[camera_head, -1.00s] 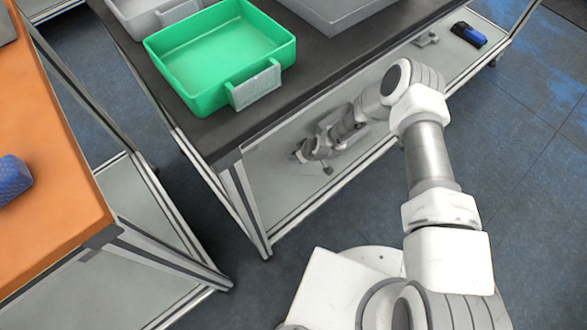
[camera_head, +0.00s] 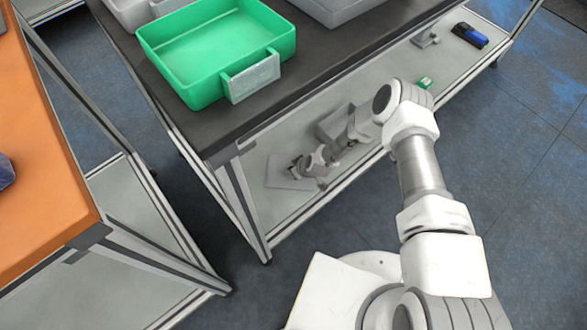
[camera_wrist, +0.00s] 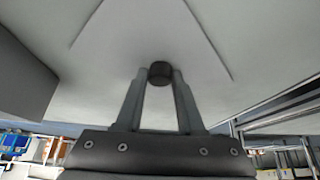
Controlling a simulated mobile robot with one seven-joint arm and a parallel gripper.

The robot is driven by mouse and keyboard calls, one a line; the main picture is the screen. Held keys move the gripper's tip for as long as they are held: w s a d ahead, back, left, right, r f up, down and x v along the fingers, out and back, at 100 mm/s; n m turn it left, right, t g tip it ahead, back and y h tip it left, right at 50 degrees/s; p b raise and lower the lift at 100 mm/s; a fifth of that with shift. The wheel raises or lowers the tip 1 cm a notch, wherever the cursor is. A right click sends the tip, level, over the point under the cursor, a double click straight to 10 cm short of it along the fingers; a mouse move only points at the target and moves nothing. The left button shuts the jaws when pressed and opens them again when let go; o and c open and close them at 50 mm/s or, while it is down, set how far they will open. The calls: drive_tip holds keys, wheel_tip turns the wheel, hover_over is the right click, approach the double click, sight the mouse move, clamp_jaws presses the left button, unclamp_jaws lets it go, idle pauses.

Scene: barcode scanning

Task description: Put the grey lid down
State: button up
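The grey lid (camera_head: 284,180) is a flat light-grey plate low over the lower shelf, at its near left part; I cannot tell whether it touches the shelf. In the wrist view the lid (camera_wrist: 120,35) spreads out ahead of my fingers, with a dark round knob (camera_wrist: 160,72) on it. My gripper (camera_wrist: 160,75) has its two fingers on either side of this knob and appears shut on it. In the head view my gripper (camera_head: 300,170) is small and partly covered by my wrist.
A grey box (camera_head: 334,122) stands on the lower shelf (camera_head: 277,212) behind my wrist. A small green item (camera_head: 425,83) and a blue-black item (camera_head: 469,35) lie farther right. The dark tabletop (camera_head: 225,122) with a green bin (camera_head: 205,92) is above. An orange table (camera_head: 45,190) stands left.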

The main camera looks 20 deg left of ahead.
drive_tip(key=o, duration=0.4)
drive_tip(key=shift+c, duration=0.2)
drive_tip(key=shift+r, duration=0.25)
drive_tip(key=p+v, duration=0.5)
drive_tip(key=v, duration=0.7)
